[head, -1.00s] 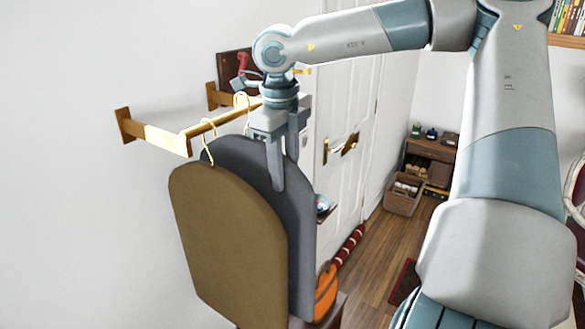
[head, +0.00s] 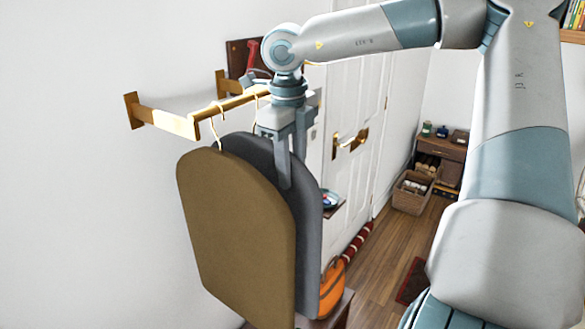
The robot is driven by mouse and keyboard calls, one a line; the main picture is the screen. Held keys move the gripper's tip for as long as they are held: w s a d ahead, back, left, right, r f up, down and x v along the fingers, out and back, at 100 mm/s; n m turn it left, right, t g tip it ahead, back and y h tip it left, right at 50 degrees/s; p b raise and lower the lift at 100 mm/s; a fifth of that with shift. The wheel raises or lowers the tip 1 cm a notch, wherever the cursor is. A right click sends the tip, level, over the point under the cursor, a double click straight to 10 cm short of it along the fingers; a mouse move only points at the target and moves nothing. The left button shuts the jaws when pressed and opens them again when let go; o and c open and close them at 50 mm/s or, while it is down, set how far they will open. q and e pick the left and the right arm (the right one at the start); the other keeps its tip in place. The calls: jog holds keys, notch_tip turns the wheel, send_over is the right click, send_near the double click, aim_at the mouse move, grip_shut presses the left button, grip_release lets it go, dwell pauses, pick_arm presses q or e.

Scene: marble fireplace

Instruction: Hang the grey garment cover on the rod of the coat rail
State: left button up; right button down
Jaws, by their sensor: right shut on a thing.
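The grey garment cover (head: 311,235) hangs upright behind the brown cover, which hides much of it. My right gripper (head: 284,160) is shut on its upper part, just right of the rail. Its thin gold hook (head: 255,112) rises to the rod of the coat rail (head: 236,102). I cannot tell whether the hook bears on the rod. The coat rail is fixed to the wall by two brackets, with the near one (head: 132,110) at the left. My left gripper is not in view.
A brown cover (head: 235,230) hangs by its gold hook near the rod's front end, close before the grey one. Behind are a dark wall plaque with a red object (head: 252,55) and a white door (head: 350,110). An orange bag (head: 333,290) sits below right.

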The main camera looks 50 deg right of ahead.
jog(key=c, duration=1.2)
grip_release()
jog(key=shift+w+f, duration=0.1)
jog(key=shift+w, duration=0.05)
jog(key=shift+r+b, duration=0.45)
jog(key=shift+r, duration=0.25)
notch_tip(320, 180, up, 16)
jog(key=a+b, duration=0.1)
jog(key=b, duration=0.3)
jog(key=shift+a+b, duration=0.15)
jog(key=shift+b, duration=0.2)
jog(key=shift+f, duration=0.1)
